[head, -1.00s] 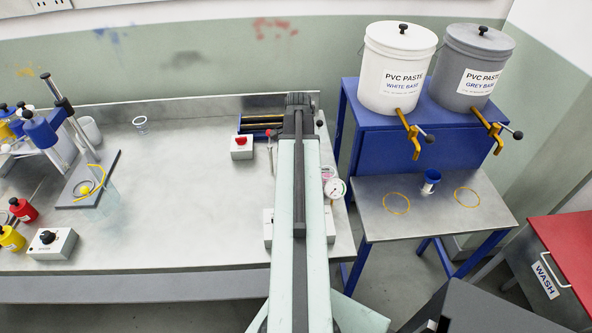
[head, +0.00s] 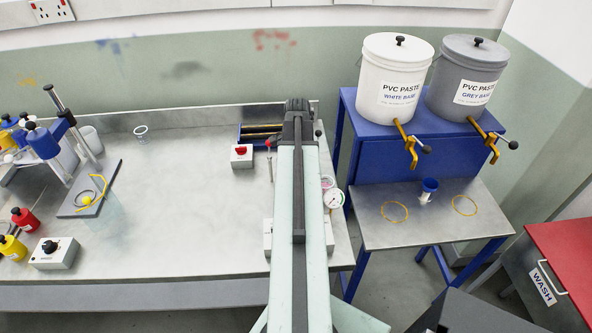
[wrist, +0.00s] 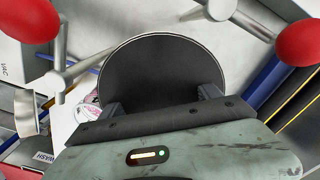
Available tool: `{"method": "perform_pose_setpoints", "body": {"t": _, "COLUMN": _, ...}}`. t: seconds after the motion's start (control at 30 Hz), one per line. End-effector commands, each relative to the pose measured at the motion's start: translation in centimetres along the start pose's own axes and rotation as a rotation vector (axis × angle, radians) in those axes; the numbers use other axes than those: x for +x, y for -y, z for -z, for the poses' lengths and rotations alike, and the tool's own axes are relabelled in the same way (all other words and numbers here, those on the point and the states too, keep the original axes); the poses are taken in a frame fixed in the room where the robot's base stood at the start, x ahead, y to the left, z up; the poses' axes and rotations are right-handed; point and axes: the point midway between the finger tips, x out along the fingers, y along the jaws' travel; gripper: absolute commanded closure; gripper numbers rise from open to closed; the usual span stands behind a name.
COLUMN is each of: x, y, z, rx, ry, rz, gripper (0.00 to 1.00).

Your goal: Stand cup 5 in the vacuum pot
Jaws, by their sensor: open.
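My gripper (wrist: 160,98) is open in the wrist view, its two dark fingers apart at the edge of a round black disc with a thin pale rim (wrist: 162,72). I cannot tell if the disc is the pot's lid or its inside. In the head view my arm covers my gripper and most of what lies beneath. A dial gauge (head: 333,198) and a pinkish round item (head: 327,183) show just right of the arm; the vacuum pot itself is not clearly seen. A small blue and white cup (head: 428,189) stands on the side table. No number is readable, so cup 5 cannot be identified.
Red lever knobs (wrist: 295,42) and (wrist: 28,18) flank the disc. A red-button box (head: 242,155) stands left of my arm. A white pail (head: 392,78) and grey pail (head: 466,85) stand on a blue stand. The bench middle (head: 190,205) is clear.

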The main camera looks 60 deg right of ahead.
Motion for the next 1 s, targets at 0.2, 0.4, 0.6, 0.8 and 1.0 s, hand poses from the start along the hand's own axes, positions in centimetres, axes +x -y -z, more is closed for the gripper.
{"method": "perform_pose_setpoints", "body": {"t": 0.2, "x": -5.7, "y": 0.0, "z": 0.0, "rx": -0.001, "ry": 0.0, "rz": 0.0, "gripper": 0.28}}
{"method": "perform_pose_setpoints", "body": {"t": 0.4, "x": -9.6, "y": 0.0, "z": 0.0, "rx": -0.001, "ry": 0.0, "rz": 0.0, "gripper": 0.28}}
{"method": "perform_pose_setpoints", "body": {"t": 0.6, "x": -10.6, "y": 0.0, "z": -0.1, "rx": -0.001, "ry": 0.0, "rz": 0.0, "gripper": 0.28}}
{"method": "perform_pose_setpoints", "body": {"t": 0.8, "x": -10.4, "y": 0.1, "z": -0.1, "rx": -0.002, "ry": 0.0, "rz": 0.0, "gripper": 0.28}}
{"method": "perform_pose_setpoints", "body": {"t": 1.0, "x": -12.0, "y": 2.4, "z": -4.1, "rx": -0.136, "ry": 0.001, "rz": 0.0, "gripper": 0.28}}
